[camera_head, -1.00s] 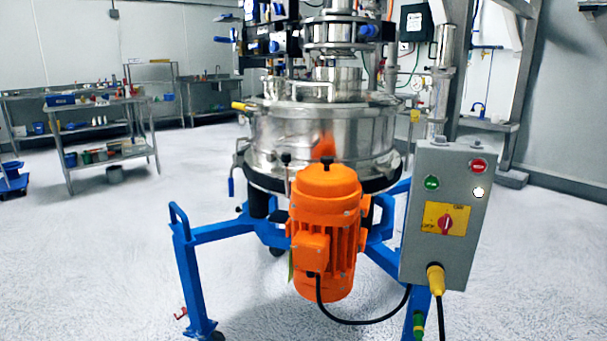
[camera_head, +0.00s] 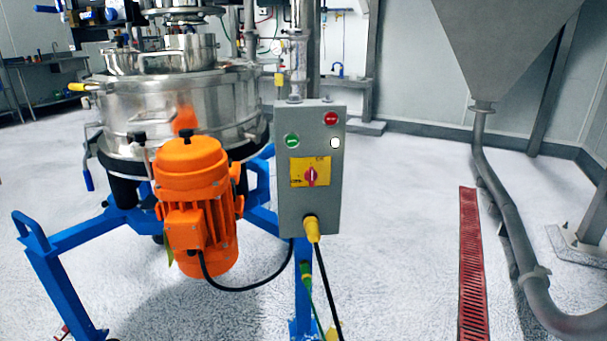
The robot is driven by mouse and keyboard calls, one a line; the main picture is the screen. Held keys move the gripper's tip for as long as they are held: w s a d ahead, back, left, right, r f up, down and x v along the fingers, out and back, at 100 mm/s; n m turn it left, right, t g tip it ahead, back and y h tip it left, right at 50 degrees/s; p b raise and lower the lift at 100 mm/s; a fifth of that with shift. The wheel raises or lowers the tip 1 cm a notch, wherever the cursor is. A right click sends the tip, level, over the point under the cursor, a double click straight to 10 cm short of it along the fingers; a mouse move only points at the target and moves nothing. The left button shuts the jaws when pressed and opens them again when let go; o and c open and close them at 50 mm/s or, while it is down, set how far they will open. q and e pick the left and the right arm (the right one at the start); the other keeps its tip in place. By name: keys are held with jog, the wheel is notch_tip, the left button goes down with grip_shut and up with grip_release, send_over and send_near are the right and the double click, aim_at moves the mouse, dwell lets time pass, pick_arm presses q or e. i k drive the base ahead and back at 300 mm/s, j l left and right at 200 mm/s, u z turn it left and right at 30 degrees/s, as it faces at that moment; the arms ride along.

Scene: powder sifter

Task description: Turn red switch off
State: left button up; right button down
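The red switch (camera_head: 311,176) is a rotary knob on a yellow plate (camera_head: 297,172) on the front of a grey control box (camera_head: 322,215). The knob's handle looks about upright; the plate's lettering is too small to read surely. Above it on the box are a green button (camera_head: 292,141), a red button (camera_head: 331,118) and a small white light (camera_head: 335,143). A yellow plug with a black cable (camera_head: 312,228) hangs from the box's bottom. Neither of my grippers shows in the view.
The steel sifter (camera_head: 180,105) with an orange motor (camera_head: 195,200) stands on a blue frame (camera_head: 75,250) left of the box. A grey hopper (camera_head: 505,45), curved pipe (camera_head: 500,205) and red floor grate (camera_head: 471,265) are at right. Floor between box and grate is clear.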

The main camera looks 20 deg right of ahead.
aim_at(310, 176)
jog(key=z, duration=0.95)
